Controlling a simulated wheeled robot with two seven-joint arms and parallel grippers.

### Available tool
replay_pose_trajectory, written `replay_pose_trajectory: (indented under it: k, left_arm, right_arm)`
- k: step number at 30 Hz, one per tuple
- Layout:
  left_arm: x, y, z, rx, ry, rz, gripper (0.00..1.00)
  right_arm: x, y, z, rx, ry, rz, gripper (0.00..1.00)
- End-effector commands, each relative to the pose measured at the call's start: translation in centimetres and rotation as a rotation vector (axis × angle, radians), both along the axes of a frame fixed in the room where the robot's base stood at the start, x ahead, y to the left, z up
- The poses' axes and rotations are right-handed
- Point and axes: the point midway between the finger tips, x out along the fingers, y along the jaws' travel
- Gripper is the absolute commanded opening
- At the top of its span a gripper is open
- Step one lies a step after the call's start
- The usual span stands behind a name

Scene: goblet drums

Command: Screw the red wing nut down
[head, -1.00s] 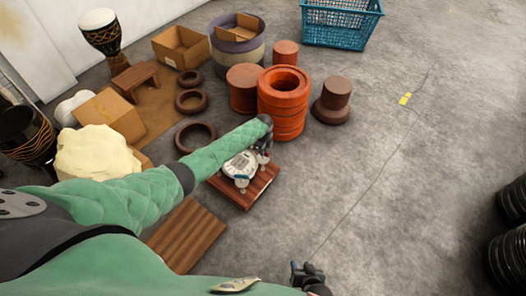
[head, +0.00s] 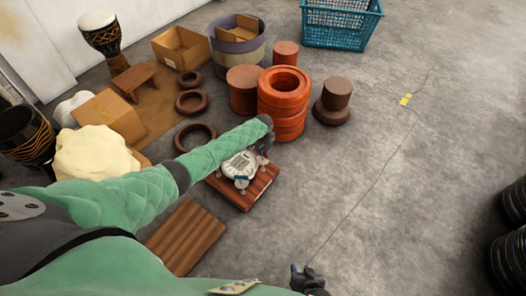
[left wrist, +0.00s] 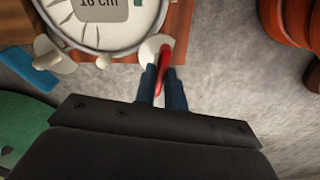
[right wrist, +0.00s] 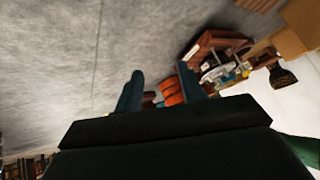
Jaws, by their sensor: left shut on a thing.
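The red wing nut (left wrist: 164,62) stands between my left gripper's fingers (left wrist: 161,88) in the left wrist view, over a white round disc (left wrist: 152,46) at the edge of the round plate marked 16 cm (left wrist: 120,36). My left gripper (head: 266,142) is shut on it. A blue wing nut (left wrist: 28,72) shows at the plate's left side. In the head view the plate (head: 240,165) sits on a wooden board (head: 245,198); the red nut is too small to make out there. My right gripper (head: 303,276) is apart from the board; its fingers (right wrist: 160,90) are spread and empty.
Orange stacked rings (head: 284,105) and a brown cylinder (head: 242,85) stand just beyond the board. A slatted wooden piece (head: 186,236) lies nearer me. Brown rings (head: 196,136), a cardboard box (head: 110,115) and goblet drums (head: 101,33) are at left.

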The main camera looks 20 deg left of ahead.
Motion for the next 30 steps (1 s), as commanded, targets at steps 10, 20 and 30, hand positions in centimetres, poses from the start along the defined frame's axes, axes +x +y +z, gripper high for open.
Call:
replay_pose_trajectory:
  k: [10,20,30]
  left_arm:
    - [0.0,0.0,0.0,0.000,0.000,0.001,0.34]
    - [0.1,0.0,1.2,-0.001,-0.002,0.001,0.34]
    - [0.0,0.1,6.2,0.000,-0.001,0.000,0.34]
  right_arm:
    - [0.9,0.0,0.3,0.000,-0.010,0.000,0.39]
    - [0.8,0.0,0.6,0.000,-0.010,0.000,0.39]
    - [-0.5,0.0,0.8,0.000,0.007,0.001,0.39]
